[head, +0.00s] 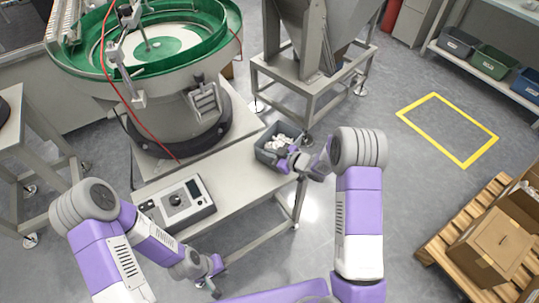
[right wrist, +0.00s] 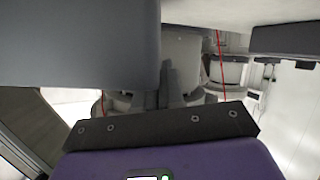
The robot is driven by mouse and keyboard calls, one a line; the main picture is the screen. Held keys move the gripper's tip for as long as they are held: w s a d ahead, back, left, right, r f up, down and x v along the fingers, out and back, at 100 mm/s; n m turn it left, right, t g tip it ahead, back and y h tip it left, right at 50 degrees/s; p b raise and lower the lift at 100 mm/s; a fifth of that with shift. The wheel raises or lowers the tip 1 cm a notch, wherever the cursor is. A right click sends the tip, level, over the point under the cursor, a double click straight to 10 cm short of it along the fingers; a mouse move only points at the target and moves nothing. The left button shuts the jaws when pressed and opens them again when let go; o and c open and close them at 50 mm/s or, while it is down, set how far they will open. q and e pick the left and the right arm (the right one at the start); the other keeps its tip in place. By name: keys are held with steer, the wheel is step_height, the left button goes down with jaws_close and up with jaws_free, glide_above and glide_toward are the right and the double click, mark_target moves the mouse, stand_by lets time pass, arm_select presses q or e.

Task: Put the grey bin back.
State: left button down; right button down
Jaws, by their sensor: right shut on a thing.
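The grey bin (head: 265,157) is at the right end of the bench and holds several white parts. From the head view I cannot tell whether it rests on the bench top or is held just above it. My right gripper (head: 291,160) is shut on the grey bin at its right side, and the fingers hide part of the rim. In the right wrist view large grey surfaces fill the top, too close to make out clearly. My left gripper (head: 214,281) hangs low in front of the bench, away from the bin; its finger opening is unclear.
A shelf at the top right holds a dark bin (head: 458,41), a green bin (head: 490,62) and a blue bin (head: 527,85). A control box (head: 177,202) sits on the bench (head: 232,172). A green bowl feeder stands behind. A pallet with cartons (head: 497,243) is at the right.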

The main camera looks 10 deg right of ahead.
steer(key=c, duration=1.2)
jaws_free()
steer(key=shift+c, duration=0.2)
steer(key=shift+r, duration=0.1)
steer(key=shift+s+d+r, duration=0.15)
steer(key=shift+s+d, duration=0.05)
steer(key=p+v, duration=0.3)
steer(key=v, duration=0.8)
steer(key=s+a+f+m+g+h, duration=0.45)
steer(key=s+f+m, duration=0.4)
steer(key=f, duration=0.45)
steer(key=s+a+f+m+g, duration=0.2)
steer(key=s+a, duration=0.1)
steer(key=s, duration=0.5)
steer(key=s+a+f+m+g, duration=0.2)
steer(key=s+a+m+g, duration=0.1)
steer(key=s, duration=0.5)
steer(key=shift+a, duration=0.2)
